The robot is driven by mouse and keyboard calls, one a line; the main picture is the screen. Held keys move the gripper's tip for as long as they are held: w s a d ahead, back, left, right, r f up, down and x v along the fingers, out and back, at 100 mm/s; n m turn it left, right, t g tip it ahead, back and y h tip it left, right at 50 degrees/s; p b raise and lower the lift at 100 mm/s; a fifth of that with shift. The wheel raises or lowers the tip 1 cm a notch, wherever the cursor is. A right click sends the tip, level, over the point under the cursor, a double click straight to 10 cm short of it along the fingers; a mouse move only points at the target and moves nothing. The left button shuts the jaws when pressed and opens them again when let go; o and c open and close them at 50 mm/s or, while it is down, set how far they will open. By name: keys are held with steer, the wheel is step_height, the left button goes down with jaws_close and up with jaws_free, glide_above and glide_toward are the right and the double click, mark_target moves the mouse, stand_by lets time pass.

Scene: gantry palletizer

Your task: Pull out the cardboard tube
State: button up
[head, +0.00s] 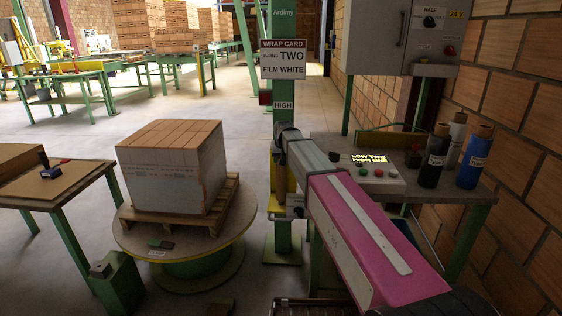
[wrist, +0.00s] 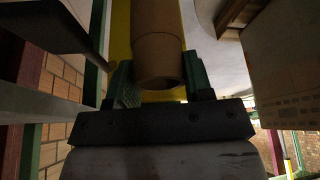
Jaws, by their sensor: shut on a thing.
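The cardboard tube (wrist: 158,45) is a plain brown cylinder that runs up and out of the top of the wrist view. My gripper (wrist: 158,80) is shut on its near end, with one green-sided finger on each side of the tube. A yellow carriage part (wrist: 120,40) shows right beside and behind the tube. In the head view the yellow carriage (head: 291,190) is on the green post (head: 284,228). My pink and grey arm covers part of that area there, and I cannot make out the tube or the gripper.
A turntable (head: 238,222) bears a pallet (head: 212,205) with a white-wrapped load (head: 170,172). Right of the post, a bench (head: 480,194) holds a button panel (head: 372,178) and several dark and light film rolls (head: 436,158). A brick wall (head: 525,150) closes off the right side.

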steer(key=shift+r, duration=2.25)
step_height(320, 180, up, 8)
stand_by(0.4)
steer(key=shift+s, duration=0.1)
